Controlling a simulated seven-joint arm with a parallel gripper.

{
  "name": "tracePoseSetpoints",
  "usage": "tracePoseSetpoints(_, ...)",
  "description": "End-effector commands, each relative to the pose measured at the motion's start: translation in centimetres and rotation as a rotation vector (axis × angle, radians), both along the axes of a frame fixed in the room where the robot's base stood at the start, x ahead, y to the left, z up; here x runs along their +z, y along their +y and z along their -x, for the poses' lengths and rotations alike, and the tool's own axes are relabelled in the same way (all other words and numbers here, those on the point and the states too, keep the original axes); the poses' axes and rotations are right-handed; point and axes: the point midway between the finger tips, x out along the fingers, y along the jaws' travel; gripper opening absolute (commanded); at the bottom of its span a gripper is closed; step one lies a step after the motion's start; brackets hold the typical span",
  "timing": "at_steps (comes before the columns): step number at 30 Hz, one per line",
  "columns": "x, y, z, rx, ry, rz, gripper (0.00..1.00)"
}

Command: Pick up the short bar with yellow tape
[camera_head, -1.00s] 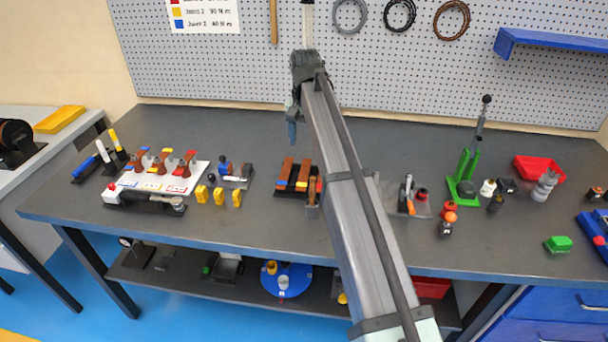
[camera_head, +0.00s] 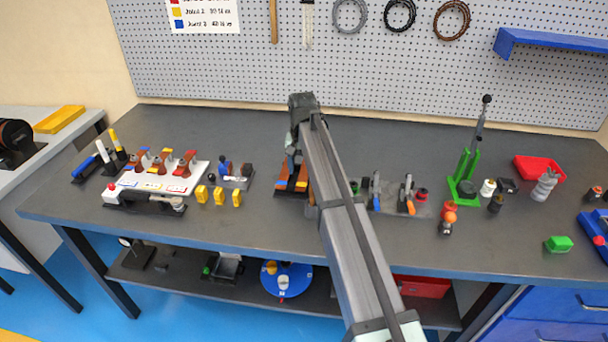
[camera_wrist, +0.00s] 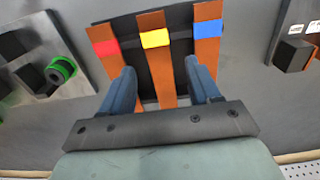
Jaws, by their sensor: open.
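The bar with yellow tape (camera_wrist: 154,38) is a flat copper-coloured strip in the middle of a dark rack (camera_wrist: 124,32), seen in the wrist view. A red-taped bar (camera_wrist: 104,48) lies to its left and a blue-taped bar (camera_wrist: 208,29) to its right. My gripper (camera_wrist: 160,67) is open, with one blue finger on each side of the yellow-taped bar. Nothing is held. The fingers look close to the bars; I cannot tell their height or whether they touch. In the head view the rack (camera_head: 291,193) is partly hidden by my arm.
A grey fixture with a green ring (camera_wrist: 62,70) stands left of the rack in the wrist view, and a dark block (camera_wrist: 294,55) right of it. In the head view, several yellow blocks (camera_head: 219,196) and a white board (camera_head: 179,180) stand left. Bare bench lies behind the rack.

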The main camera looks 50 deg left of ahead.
Motion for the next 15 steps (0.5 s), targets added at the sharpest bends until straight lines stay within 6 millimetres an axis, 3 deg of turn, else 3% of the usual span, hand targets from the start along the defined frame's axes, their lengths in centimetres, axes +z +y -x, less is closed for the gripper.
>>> tracePoseSetpoints(4, -1.8, -0.1, 0.0, 0.0, 0.001, 0.001, 0.62)
tracePoseSetpoints(11, -2.0, 0.0, 0.0, 0.0, 0.0, 0.0, 0.62)
tracePoseSetpoints(15, -2.0, 0.0, 0.0, 0.0, 0.0, 0.0, 0.51)
